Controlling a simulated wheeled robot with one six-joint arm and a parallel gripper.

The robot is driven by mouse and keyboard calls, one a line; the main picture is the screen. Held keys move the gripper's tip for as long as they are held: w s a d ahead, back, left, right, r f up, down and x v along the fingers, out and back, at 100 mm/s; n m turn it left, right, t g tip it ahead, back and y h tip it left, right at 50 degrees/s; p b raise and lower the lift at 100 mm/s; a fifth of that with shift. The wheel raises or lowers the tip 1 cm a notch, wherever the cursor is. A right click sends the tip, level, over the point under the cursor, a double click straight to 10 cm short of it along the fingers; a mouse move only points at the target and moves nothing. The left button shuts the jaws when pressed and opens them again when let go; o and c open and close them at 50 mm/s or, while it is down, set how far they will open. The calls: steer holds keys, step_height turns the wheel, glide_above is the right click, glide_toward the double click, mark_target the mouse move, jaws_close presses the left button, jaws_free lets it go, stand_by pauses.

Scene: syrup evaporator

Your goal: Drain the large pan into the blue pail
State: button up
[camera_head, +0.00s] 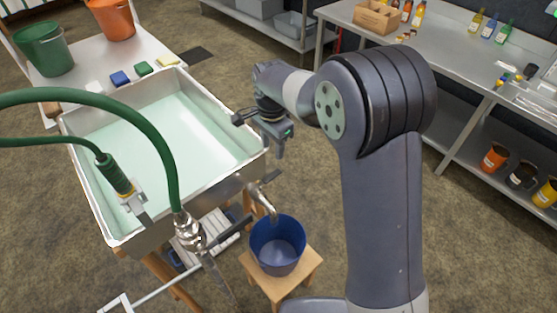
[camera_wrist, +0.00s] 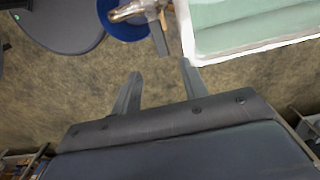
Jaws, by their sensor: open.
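The large pan (camera_head: 190,204) is a wide metal basin holding pale green liquid, at the left of the head view. Its corner shows at the top right of the wrist view (camera_wrist: 250,52). A metal spout (camera_head: 264,202) sticks out from its near side, above the blue pail (camera_head: 277,250), which stands upright on a small wooden stool (camera_head: 310,262). In the wrist view the spout (camera_wrist: 132,11) overlaps the pail (camera_wrist: 122,32), and a grey bar (camera_wrist: 160,38) hangs beside it. My gripper (camera_head: 276,145) is open and empty near the pan's right corner; its fingers (camera_wrist: 160,80) point toward the spout area over bare floor.
A green hose (camera_head: 165,150) with a metal fitting (camera_head: 188,232) crosses in front of the pan. A side table holds a green bucket (camera_head: 44,50), an orange bucket (camera_head: 112,18) and sponges (camera_head: 143,69). A steel bench (camera_head: 460,70) with bottles stands right.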

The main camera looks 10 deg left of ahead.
mark_target(273, 175)
step_height(273, 175, down, 11)
steer(key=shift+r, duration=0.15)
stand_by(0.4)
steer(key=shift+c, duration=0.5)
jaws_close()
